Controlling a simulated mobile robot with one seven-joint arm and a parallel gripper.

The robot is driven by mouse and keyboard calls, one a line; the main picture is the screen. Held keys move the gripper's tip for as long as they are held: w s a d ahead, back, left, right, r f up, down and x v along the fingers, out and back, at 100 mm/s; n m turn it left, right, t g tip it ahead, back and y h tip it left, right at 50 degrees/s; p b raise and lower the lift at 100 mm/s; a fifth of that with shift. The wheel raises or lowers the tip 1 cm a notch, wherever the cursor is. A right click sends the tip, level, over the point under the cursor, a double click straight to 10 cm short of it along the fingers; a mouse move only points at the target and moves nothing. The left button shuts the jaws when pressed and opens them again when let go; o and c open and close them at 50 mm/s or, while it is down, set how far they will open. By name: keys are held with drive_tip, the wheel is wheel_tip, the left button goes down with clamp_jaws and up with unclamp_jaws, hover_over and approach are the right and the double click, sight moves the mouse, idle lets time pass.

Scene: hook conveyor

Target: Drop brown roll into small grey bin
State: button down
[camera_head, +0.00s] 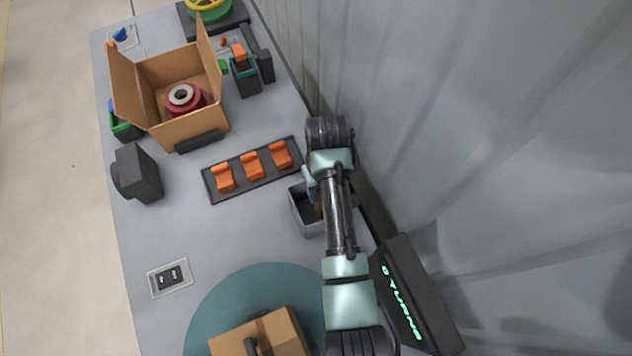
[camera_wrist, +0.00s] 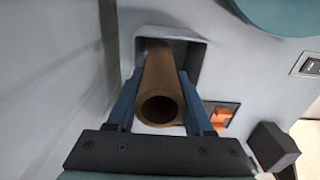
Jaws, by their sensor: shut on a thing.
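The brown roll (camera_wrist: 160,103) is a hollow tube, seen end-on in the wrist view. My gripper (camera_wrist: 161,78) is shut on it, with a blue finger on either side. The small grey bin (camera_wrist: 198,55) is behind the roll, and the roll's far end overlaps its opening. In the head view the bin (camera_head: 311,229) stands right of the black tray, partly hidden by my arm. A sliver of the roll (camera_head: 318,205) shows there over the bin. I cannot tell how deep the roll's end reaches.
A black tray (camera_head: 213,190) with 3 orange pieces lies just left of the bin. An open cardboard box (camera_head: 200,126) holds a red spool. A teal turntable (camera_head: 210,312) carries another box.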

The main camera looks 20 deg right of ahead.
drive_tip(key=shift+c, duration=1)
unclamp_jaws()
wheel_tip(320, 180, up, 12)
drive_tip(key=shift+f+p, duration=0.15)
drive_tip(key=shift+p, duration=0.65)
drive_tip(key=shift+r+p, duration=0.65)
drive_tip(key=shift+p, duration=0.1)
